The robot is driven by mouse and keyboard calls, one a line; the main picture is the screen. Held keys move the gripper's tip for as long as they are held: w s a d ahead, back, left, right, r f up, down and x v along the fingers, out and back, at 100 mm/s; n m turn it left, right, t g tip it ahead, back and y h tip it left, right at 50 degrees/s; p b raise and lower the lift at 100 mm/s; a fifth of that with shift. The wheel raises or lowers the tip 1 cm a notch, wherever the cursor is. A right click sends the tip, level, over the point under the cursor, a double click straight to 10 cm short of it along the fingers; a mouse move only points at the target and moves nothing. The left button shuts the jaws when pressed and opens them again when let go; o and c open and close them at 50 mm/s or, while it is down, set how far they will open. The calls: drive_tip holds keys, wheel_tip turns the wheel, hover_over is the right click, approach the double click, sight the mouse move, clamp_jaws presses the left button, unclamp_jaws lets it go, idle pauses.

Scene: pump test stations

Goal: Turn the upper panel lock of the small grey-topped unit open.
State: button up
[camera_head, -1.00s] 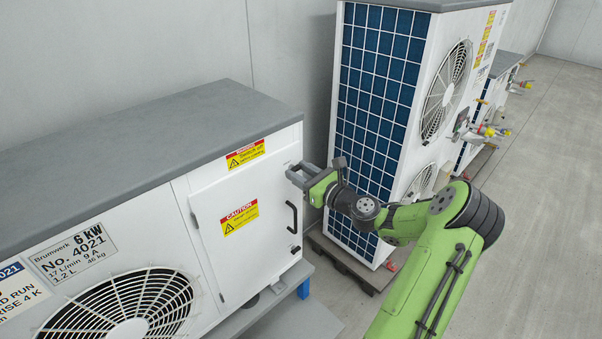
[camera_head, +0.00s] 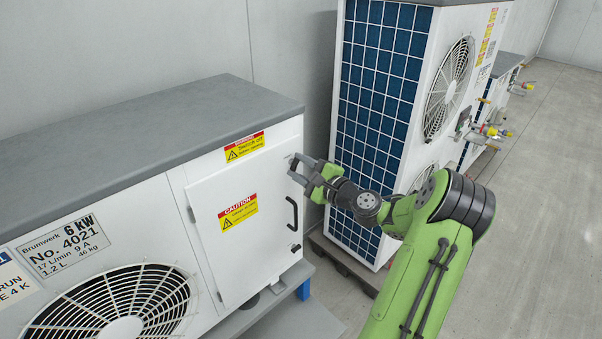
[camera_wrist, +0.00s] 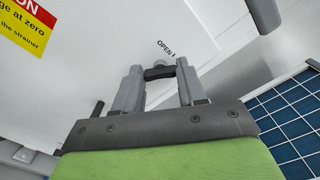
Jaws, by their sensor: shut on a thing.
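The small grey-topped unit (camera_head: 150,140) stands at the left of the head view, with a white side panel (camera_head: 235,255). My gripper (camera_head: 300,168) is at the upper right edge of this panel. In the wrist view my gripper (camera_wrist: 157,82) has its two grey fingers on either side of the upper panel lock (camera_wrist: 159,72), shut on its dark grip. The word OPEN is printed beside the lock. In the head view the fingers largely cover the lock. The panel looks closed.
A black handle (camera_head: 292,212) and a small dark lower lock (camera_head: 296,248) are on the panel below my gripper. A tall white unit (camera_head: 385,90) with a blue grid face stands close behind my arm. Open floor (camera_head: 545,190) lies to the right.

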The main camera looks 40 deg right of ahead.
drive_tip(key=shift+f+n+b, duration=0.2)
drive_tip(key=shift+n+b, duration=2.15)
drive_tip(key=shift+n, duration=0.75)
drive_tip(key=o, duration=1.1)
drive_tip(key=shift+c, duration=0.2)
drive_tip(key=shift+r, duration=0.1)
drive_tip(key=shift+s, duration=0.1)
drive_tip(key=s, duration=1.5)
drive_tip(key=shift+s+d, duration=0.15)
drive_tip(key=shift+s, duration=0.2)
